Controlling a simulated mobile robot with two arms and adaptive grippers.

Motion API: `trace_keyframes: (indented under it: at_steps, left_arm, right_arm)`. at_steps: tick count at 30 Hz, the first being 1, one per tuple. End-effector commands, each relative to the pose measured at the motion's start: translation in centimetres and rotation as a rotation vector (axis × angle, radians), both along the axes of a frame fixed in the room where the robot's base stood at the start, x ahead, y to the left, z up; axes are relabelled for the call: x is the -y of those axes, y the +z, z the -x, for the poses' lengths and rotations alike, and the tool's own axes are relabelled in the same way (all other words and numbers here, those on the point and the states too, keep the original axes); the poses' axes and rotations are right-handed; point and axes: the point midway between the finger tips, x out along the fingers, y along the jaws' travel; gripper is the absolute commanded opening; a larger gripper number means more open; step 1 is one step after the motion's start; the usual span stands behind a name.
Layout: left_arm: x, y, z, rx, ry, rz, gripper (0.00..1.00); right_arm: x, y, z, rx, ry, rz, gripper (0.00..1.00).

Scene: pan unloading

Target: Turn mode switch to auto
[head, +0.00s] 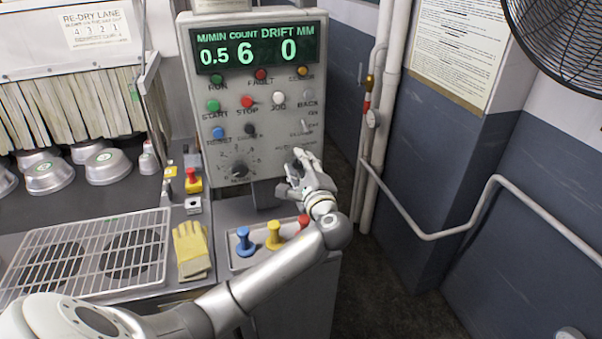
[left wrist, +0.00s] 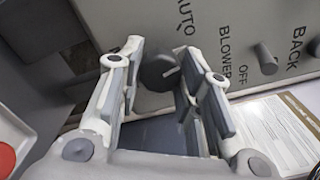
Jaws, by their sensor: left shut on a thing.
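The grey control panel (head: 262,110) stands upright at the centre of the head view. A dark round knob (left wrist: 157,72), the mode switch, is on the panel face below the word AUTO (left wrist: 185,18) in the left wrist view. It carries a pale mark on its right side; which label the mark points to is unclear. My left gripper (head: 302,163) is at the panel's lower right corner. Its two fingers (left wrist: 165,85) are on either side of the knob, shut on it. The gripper hides the knob in the head view. My right gripper is not in view.
Below the panel, a tray holds blue (head: 244,241), yellow (head: 274,236) and red handled pieces. Yellow gloves (head: 191,250) and a wire rack (head: 95,255) lie to the left. Metal pans (head: 108,166) sit by a strip curtain. Pipes (head: 378,130) run right of the panel.

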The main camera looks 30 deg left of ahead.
Motion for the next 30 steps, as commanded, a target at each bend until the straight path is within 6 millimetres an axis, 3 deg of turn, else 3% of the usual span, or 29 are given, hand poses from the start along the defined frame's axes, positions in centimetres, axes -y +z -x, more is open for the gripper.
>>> trace_keyframes:
  at_steps: [1,12,30]
  left_arm:
    - [0.1,-0.6,0.0,0.034,0.0,0.032,0.09]
    - [0.1,-0.4,0.0,0.263,0.001,0.229,0.09]
    - [0.1,-0.1,0.0,0.401,0.001,0.347,0.09]
  right_arm:
    - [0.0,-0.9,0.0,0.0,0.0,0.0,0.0]
    - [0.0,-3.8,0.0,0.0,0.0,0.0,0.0]
    - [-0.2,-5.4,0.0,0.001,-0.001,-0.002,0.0]
